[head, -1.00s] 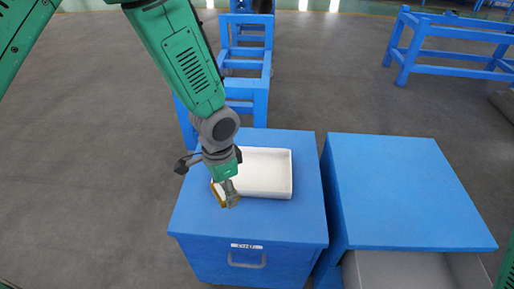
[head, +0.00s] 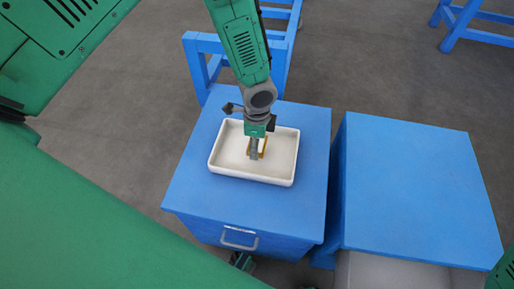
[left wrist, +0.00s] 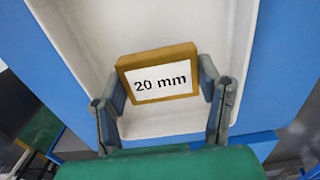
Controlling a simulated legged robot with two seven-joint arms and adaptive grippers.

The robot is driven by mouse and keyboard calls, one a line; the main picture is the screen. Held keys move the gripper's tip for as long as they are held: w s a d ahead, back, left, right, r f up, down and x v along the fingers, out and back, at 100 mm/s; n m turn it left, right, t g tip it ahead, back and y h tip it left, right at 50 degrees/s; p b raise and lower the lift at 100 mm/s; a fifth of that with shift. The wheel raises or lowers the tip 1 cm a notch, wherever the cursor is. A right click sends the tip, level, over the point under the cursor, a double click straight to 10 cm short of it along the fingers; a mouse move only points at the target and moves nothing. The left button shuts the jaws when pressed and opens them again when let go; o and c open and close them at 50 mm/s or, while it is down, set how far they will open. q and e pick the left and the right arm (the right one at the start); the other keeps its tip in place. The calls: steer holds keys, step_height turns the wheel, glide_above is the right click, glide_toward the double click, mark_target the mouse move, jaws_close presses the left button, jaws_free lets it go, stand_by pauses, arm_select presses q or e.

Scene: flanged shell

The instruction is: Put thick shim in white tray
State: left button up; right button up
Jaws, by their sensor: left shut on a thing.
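My left gripper (head: 255,152) is shut on the thick shim (left wrist: 158,82), a brass-coloured block with a white "20 mm" label. The left wrist view shows the shim between the two fingers (left wrist: 163,90). In the head view the shim (head: 263,146) is partly hidden by the fingers. The white tray (head: 228,160) is shallow and rectangular, on the left blue cabinet. The gripper and shim are over the inside of the tray; I cannot tell whether the shim touches its floor. The tray also fills much of the left wrist view (left wrist: 95,40).
The left blue cabinet (head: 200,185) has bare top around the tray and a handle on its front. A second blue table (head: 415,190) with a clear top stands to the right, with a grey bin (head: 390,272) below. A blue frame (head: 205,50) stands behind.

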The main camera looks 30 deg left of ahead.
arm_select(q)
step_height(320, 180, down, 3)
steer(key=shift+s+r, duration=0.1)
steer(key=shift+r, duration=0.05)
steer(key=shift+f, duration=0.25)
steer(key=shift+a, duration=0.35)
steer(key=o, duration=1.3)
steer(key=shift+d, duration=0.15)
steer(key=shift+d, duration=0.1)
